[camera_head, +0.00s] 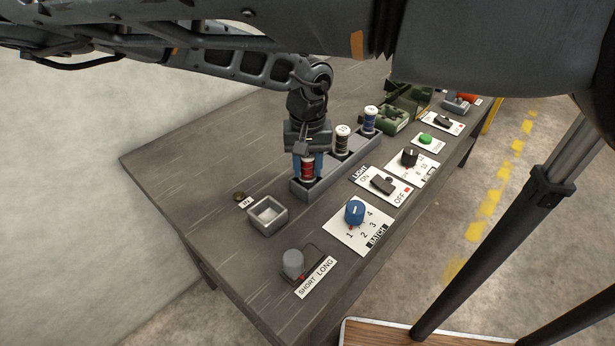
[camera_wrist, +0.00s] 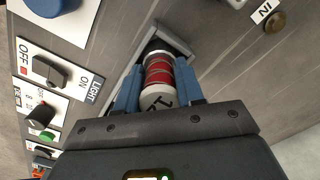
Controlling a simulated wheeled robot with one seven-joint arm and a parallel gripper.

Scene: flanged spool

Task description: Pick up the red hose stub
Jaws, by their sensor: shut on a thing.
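The red hose stub (camera_head: 308,171) is a small spool-like piece with a red middle and pale flanged ends. It stands at the near left end of the grey rack (camera_head: 312,189). My gripper (camera_head: 307,164) points down over it, with its blue fingers on either side. In the wrist view the stub (camera_wrist: 159,76) sits between the two blue fingers (camera_wrist: 160,88), its marked white end toward the camera. The gripper is shut on it. Its lower end is hidden, so I cannot tell whether it is clear of the rack.
A dark-banded spool (camera_head: 342,141) and a blue-ended spool (camera_head: 370,120) stand farther along the rack. An open grey box (camera_head: 267,214) is to the left. A blue knob (camera_head: 355,211), a grey knob (camera_head: 292,263) and switch panels line the right and front. The table's left part is clear.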

